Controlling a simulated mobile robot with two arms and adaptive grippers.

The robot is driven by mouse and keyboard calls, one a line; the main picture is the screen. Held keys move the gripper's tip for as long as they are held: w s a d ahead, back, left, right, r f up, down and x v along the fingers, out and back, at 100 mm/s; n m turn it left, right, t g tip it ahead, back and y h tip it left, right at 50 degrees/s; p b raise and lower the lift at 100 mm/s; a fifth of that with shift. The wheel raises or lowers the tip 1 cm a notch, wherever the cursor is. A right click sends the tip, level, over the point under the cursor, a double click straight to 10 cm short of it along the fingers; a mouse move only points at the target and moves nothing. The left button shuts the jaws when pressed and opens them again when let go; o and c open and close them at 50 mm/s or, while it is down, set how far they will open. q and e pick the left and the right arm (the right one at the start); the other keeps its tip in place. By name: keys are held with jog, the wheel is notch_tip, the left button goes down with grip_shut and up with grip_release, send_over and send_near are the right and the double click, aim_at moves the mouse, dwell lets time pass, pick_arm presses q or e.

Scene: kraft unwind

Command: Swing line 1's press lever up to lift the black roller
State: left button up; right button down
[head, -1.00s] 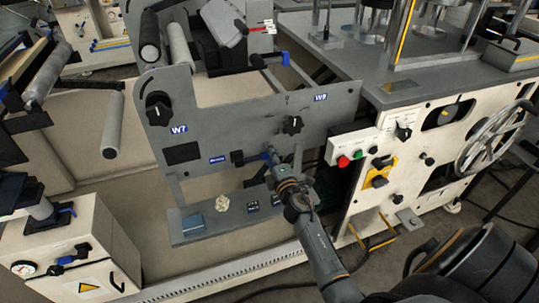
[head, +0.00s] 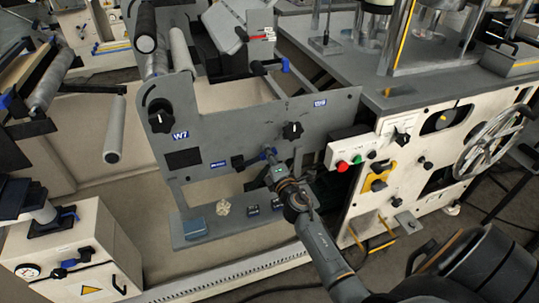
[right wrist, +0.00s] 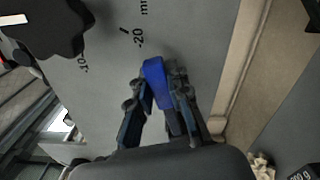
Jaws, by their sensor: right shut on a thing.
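My right gripper (head: 271,157) is shut on the blue handle of a press lever (head: 240,162) on the grey panel (head: 230,135). The lever runs from a black pivot at left to its blue end, tilted slightly upward. In the right wrist view, both fingers of the right gripper (right wrist: 158,95) close around the blue handle (right wrist: 154,75). A dark roller (head: 145,30) stands at the panel's upper left; I cannot tell whether this lever moves it. My left gripper is not in view.
Black knobs (head: 161,118) (head: 292,130) stick out of the panel. A second blue-tipped lever (head: 285,65) sits higher up. A button box (head: 350,152) and handwheel (head: 492,140) are at right.

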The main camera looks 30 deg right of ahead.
aim_at(237, 135)
jog(key=r+n+p, duration=0.1)
jog(key=n, duration=0.1)
jog(key=a+r+n+p, duration=0.1)
jog(key=r+n, duration=0.1)
jog(key=shift+w+a+r, duration=0.2)
jog(key=a+r+n+p, duration=0.2)
jog(key=n, duration=0.1)
jog(key=shift+w+r+n+p, duration=0.1)
jog(key=shift+w+n+p, duration=0.2)
jog(key=shift+p, duration=0.1)
jog(key=a+n+p, duration=0.1)
jog(key=a+r+n, duration=0.1)
jog(key=shift+w+n+p, duration=0.15)
jog(key=shift+n+p, duration=0.15)
jog(key=shift+p, duration=0.05)
jog(key=shift+w+a+r+n+p, duration=0.15)
jog(key=shift+a+n+p, duration=0.15)
jog(key=shift+a+n, duration=0.15)
jog(key=shift+w+a+r+n+p, duration=0.15)
jog(key=shift+a+n+p, duration=0.2)
jog(key=shift+n, duration=0.2)
jog(key=shift+a+n+p, duration=0.35)
jog(key=shift+a+n, duration=0.35)
jog(key=shift+n, duration=0.1)
jog(key=c, duration=1.2)
grip_release()
jog(key=shift+w, duration=0.1)
